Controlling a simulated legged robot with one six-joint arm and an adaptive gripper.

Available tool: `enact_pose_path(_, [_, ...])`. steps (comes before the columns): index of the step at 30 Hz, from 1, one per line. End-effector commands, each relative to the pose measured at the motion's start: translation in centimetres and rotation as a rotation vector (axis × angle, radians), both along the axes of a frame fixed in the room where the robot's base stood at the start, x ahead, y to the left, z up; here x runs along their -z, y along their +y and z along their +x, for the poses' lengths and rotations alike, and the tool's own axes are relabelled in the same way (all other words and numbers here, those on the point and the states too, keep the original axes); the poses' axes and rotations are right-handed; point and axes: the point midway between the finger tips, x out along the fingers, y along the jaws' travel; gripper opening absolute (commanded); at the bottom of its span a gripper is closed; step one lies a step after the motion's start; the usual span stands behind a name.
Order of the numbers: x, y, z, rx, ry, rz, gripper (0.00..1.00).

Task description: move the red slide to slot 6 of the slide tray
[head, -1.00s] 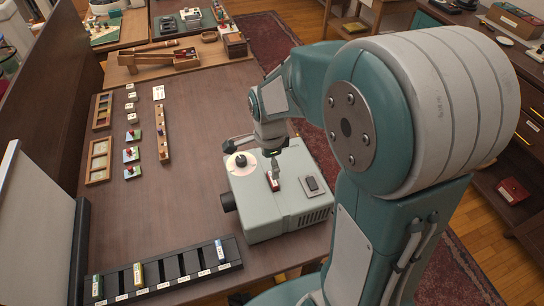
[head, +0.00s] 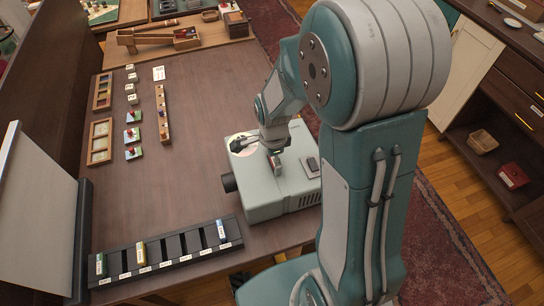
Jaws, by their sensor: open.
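The grey-green projector (head: 262,195) stands on the table, with a white round dial at its top left and a dark pad at its top right. My gripper (head: 275,163) is over the projector's top, pointing down, open. The red slide, at that place on the projector's top, is largely hidden by my gripper; I cannot tell whether the fingers touch it. The black slide tray (head: 172,246) lies along the table's front edge. Several slots are empty; the labels are too small to read.
A wooden rack with small pegs (head: 162,115), small coloured blocks (head: 133,135) and wooden frames (head: 100,140) lie at the back left. A pale screen (head: 38,215) stands at the left edge. The tabletop between the tray and the blocks is clear.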

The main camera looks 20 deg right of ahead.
Motion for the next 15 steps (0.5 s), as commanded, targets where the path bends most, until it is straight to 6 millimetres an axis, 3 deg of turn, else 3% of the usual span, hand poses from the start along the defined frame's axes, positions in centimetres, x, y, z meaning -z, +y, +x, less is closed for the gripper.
enact_pose_path(2, [-0.01,-0.02,-0.01,0.001,0.000,0.000,0.94])
enact_pose_path(3, [-0.02,0.00,-0.01,0.001,0.000,0.000,0.85])
enact_pose_path(7, [-0.01,0.08,0.00,0.001,0.000,-0.001,0.29])
enact_pose_path(15, [-0.17,0.10,-0.01,0.000,0.001,-0.001,0.29])
